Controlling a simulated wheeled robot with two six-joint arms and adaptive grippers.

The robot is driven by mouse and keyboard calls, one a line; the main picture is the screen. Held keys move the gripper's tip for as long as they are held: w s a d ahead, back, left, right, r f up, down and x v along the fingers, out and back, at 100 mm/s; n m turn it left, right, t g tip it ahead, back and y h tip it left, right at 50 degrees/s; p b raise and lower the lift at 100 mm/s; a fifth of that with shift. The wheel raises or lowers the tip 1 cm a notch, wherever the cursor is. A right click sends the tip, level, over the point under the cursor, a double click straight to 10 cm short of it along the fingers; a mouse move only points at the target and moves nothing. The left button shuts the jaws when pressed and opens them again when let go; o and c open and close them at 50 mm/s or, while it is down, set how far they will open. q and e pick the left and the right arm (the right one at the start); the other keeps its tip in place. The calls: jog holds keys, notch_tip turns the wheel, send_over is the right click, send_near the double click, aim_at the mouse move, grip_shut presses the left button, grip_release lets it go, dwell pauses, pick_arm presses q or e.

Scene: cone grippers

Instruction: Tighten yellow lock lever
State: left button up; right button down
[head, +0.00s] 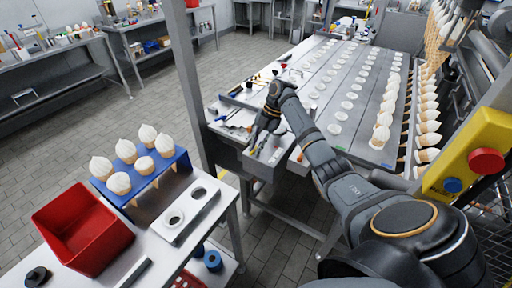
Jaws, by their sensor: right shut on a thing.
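My right arm comes in from the right, and its gripper (260,138) points down at the front edge of the long steel table. It is over a grey open bin (262,166) fixed at that edge. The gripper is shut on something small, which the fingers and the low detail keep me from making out. A yellow lock lever cannot be picked out with certainty. My left gripper is not in view.
The steel table (345,100) bears rows of white discs, with cones along its right side. A yellow box (468,150) with red and blue buttons is at right. At front left are a red bin (82,228) and a blue cone rack (150,178). Tiled floor lies between.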

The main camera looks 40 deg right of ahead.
dwell(0.3)
jog(key=c, duration=1.4)
grip_release()
jog(key=shift+o, duration=0.2)
jog(key=v, duration=0.7)
jog(key=shift+r, duration=0.25)
jog(key=shift+d, duration=0.1)
